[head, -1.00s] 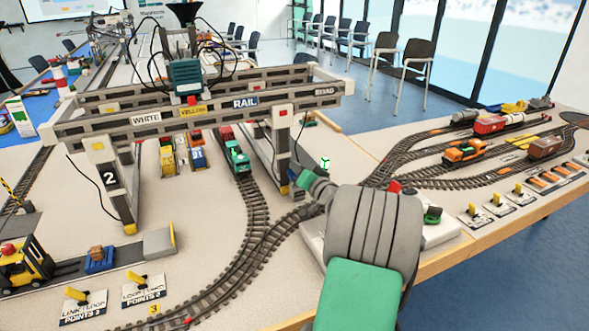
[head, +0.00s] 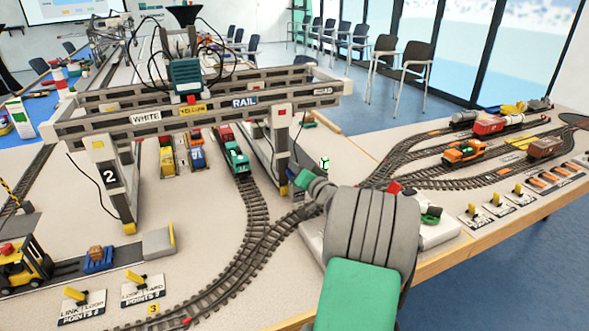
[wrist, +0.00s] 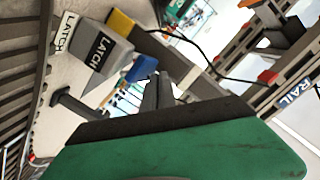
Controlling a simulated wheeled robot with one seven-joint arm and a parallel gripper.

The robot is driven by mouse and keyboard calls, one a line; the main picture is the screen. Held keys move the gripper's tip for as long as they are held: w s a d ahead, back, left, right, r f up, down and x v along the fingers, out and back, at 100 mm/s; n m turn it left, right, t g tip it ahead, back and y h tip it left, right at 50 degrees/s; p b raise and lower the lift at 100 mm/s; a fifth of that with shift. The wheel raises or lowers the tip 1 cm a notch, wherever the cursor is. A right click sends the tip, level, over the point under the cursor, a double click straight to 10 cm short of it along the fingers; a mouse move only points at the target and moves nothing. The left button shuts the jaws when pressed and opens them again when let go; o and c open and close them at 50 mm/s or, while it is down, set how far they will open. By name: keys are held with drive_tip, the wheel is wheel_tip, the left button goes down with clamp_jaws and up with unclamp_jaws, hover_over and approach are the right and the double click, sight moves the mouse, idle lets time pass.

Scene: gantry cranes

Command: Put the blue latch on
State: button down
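A blue latch piece (wrist: 140,68) shows in the wrist view beside a grey block (wrist: 104,54) marked LATCH, partly behind one of my fingers. In the head view a small blue part (head: 305,178) shows at the foot of the gantry crane's right leg (head: 281,140), by the end of my arm. My gripper (wrist: 108,88) is open, its two dark fingers apart with nothing seen between them. The blue piece is near the right finger; I cannot tell whether they touch. In the head view my wrist hides most of my gripper.
The gantry beam (head: 210,112) spans the tracks above and left of my arm. A white LATCH card (wrist: 64,31) lies beside the grey block. Curved track (head: 250,240) runs left of my arm. Black cables hang near the crane leg. A siding with wagons (head: 490,125) lies to the right.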

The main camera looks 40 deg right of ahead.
drive_tip(key=shift+w+a+f+b, duration=0.1)
drive_tip(key=shift+w+f+b, duration=0.1)
drive_tip(key=shift+f, duration=0.35)
drive_tip(key=shift+w+a+f+b, duration=0.1)
drive_tip(key=shift+f+b, duration=0.05)
drive_tip(key=shift+f, duration=0.4)
drive_tip(key=shift+w+f, duration=0.1)
drive_tip(key=shift+f, duration=0.05)
drive_tip(key=shift+w+d+f, duration=0.1)
drive_tip(key=shift+d, duration=0.1)
drive_tip(key=shift+s+a+r+p, duration=0.1)
drive_tip(key=shift+s+r+p, duration=0.1)
drive_tip(key=shift+s+r, duration=0.3)
drive_tip(key=shift+s+a+r+p, duration=0.15)
drive_tip(key=shift+s+r, duration=0.15)
drive_tip(key=shift+r, duration=0.4)
drive_tip(key=shift+s+a+r+p, duration=0.1)
drive_tip(key=shift+s+r+p, duration=0.1)
drive_tip(key=shift+s+r, duration=0.75)
drive_tip(key=shift+r, duration=0.1)
drive_tip(key=shift+a, duration=0.1)
